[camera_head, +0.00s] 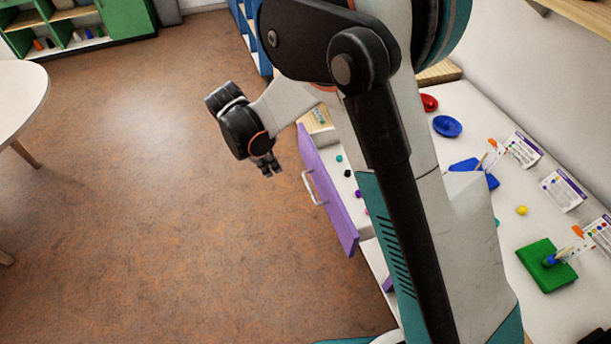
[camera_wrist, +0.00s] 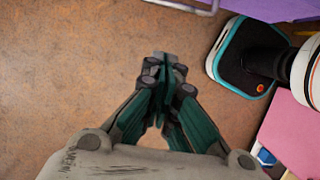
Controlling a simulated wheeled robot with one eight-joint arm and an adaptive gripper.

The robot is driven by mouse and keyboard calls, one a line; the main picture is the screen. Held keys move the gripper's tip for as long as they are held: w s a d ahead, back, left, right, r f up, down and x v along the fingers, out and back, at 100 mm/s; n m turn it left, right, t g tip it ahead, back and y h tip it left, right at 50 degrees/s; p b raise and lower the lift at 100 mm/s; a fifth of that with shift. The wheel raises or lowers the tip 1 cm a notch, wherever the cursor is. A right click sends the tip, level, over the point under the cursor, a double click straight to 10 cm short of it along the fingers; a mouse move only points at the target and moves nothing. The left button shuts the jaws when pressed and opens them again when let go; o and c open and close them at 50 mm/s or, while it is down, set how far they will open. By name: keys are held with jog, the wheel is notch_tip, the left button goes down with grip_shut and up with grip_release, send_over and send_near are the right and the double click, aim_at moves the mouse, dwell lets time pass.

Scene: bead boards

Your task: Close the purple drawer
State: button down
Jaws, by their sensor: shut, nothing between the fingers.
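The purple drawer (camera_head: 325,189) stands pulled out from the white counter in the head view, with a pale bar handle (camera_head: 313,188) on its front. Several small beads lie inside it, and my arm hides its inner side. My gripper (camera_head: 268,168) is shut and empty, above the floor to the left of the drawer front, apart from the handle. In the wrist view my gripper (camera_wrist: 165,62) points over bare floor. A bit of the handle (camera_wrist: 195,8) and a purple surface (camera_wrist: 268,8) show at the top edge there.
The white counter (camera_head: 512,215) on the right holds a blue bowl (camera_head: 447,126), a red bowl (camera_head: 429,103), a green board (camera_head: 547,265), a blue board and cards. A round white table (camera_head: 18,95) stands at far left. The floor (camera_head: 150,200) between is clear.

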jog(key=w+d+f+b, duration=0.1)
jog(key=d+f+b, duration=0.4)
jog(key=f, duration=0.5)
jog(key=shift+w+d+f, duration=0.15)
jog(key=shift+w+d, duration=0.2)
jog(key=shift+d, duration=0.4)
